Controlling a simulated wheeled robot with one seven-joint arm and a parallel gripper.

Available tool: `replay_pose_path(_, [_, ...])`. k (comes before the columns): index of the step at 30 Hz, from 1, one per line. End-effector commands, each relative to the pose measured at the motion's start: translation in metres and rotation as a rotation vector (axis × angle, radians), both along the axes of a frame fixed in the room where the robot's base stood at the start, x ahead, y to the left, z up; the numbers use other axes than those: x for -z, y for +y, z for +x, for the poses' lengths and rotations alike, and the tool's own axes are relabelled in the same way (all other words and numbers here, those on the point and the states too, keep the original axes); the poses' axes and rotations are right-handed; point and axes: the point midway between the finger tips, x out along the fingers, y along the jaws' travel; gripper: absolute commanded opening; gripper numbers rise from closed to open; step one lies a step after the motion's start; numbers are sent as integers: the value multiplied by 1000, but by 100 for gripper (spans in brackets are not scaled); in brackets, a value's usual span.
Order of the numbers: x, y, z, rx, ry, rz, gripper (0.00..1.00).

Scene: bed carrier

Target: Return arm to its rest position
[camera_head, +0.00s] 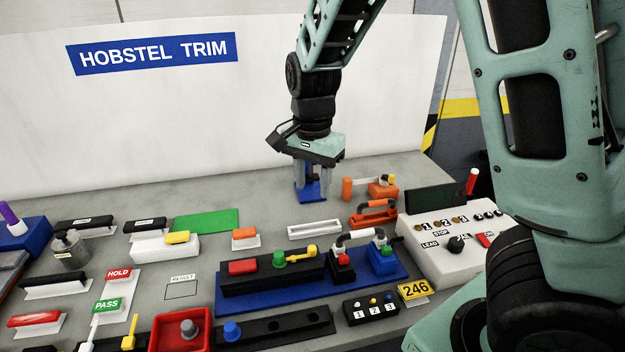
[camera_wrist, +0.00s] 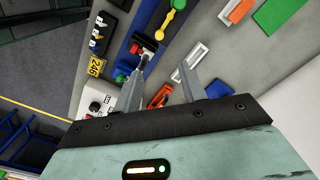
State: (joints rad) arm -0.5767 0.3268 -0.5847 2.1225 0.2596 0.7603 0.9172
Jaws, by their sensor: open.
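My gripper (camera_head: 318,178) hangs from my arm over the back right part of the grey workbench (camera_head: 130,200), fingers pointing down. The fingers are apart and nothing shows between them. In the head view a small blue block (camera_head: 309,190) is behind or under the fingertips; I cannot tell whether they touch it. In the wrist view my gripper (camera_wrist: 160,75) shows two grey fingers spread apart, with an orange piece (camera_wrist: 160,96) and a blue piece (camera_wrist: 217,88) beyond them.
Right of my gripper stand orange fixtures (camera_head: 383,189) and a white control box (camera_head: 450,250) with knobs. In front lie a white tray (camera_head: 314,229) and a blue board (camera_head: 300,295) with coloured parts. A white sign panel (camera_head: 200,120) stands behind the bench.

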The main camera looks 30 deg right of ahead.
Motion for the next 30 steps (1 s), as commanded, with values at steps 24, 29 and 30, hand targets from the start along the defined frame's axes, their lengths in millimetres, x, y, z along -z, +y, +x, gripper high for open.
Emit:
replay_pose_path(24, [-2, 127, -132, -1032, -15, 123, 41])
replay_pose_path(29, [-1, 148, -190, -1467, -39, 90, 41])
replay_pose_path(30, [-1, 150, -201, -1548, -42, 78, 41])
